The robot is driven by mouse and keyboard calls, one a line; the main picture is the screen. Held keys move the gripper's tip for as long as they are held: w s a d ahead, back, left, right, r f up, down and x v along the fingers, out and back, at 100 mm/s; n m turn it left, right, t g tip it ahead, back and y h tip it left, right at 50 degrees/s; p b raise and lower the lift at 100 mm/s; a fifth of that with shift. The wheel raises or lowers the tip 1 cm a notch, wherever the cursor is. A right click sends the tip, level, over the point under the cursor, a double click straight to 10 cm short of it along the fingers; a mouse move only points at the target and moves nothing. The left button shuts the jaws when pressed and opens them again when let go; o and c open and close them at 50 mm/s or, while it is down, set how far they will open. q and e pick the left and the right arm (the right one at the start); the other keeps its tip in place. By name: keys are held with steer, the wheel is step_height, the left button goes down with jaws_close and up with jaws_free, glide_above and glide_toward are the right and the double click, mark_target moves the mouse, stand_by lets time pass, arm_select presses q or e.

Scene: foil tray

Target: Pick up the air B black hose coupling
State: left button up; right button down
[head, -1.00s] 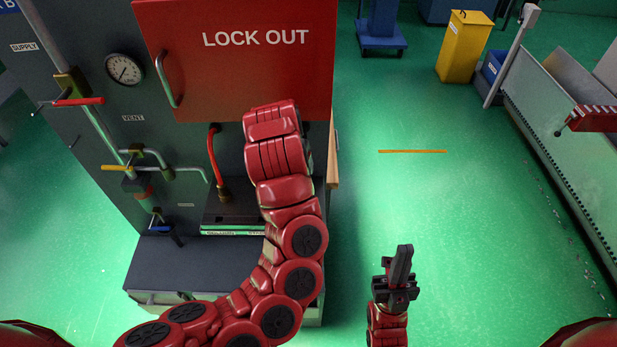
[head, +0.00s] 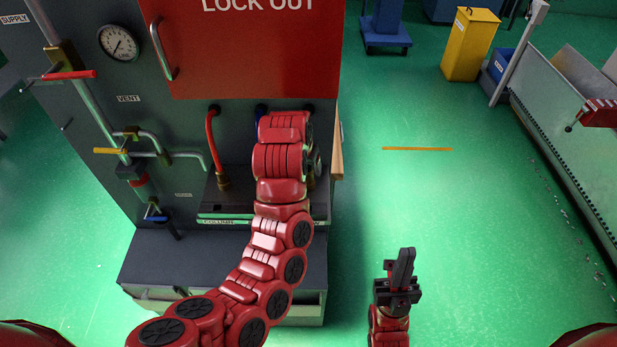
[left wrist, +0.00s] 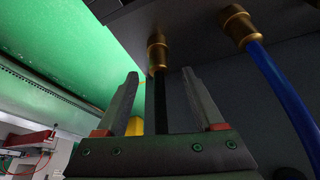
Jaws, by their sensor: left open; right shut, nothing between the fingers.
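The black hose coupling (left wrist: 157,55) is brass, on the end of a black hose (left wrist: 160,105), in the left wrist view. My left gripper (left wrist: 160,74) is open, one finger on each side of the black hose just short of the coupling; I cannot tell whether either finger touches. In the head view my left arm hides that gripper and most of the coupling. My right gripper (head: 404,254) is shut and empty, over the floor at the lower right.
A blue hose with a brass coupling (left wrist: 240,27) is close beside the black one. A red hose (head: 211,145) hangs further left on the panel. A red lock-out door (head: 255,60) is above. The green floor (head: 440,210) to the right is clear.

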mark_target(308, 172)
arm_select(q)
steer(key=shift+f+p, duration=0.1)
steer(key=shift+p, duration=0.2)
steer(key=p+x, duration=0.2)
steer(key=x, duration=0.1)
steer(key=shift+w+d+f+p, duration=0.2)
steer(key=shift+f+p, duration=0.1)
steer(key=shift+p, duration=0.1)
steer(key=shift+w+f, duration=0.2)
steer(key=shift+f, duration=0.3)
jaws_close()
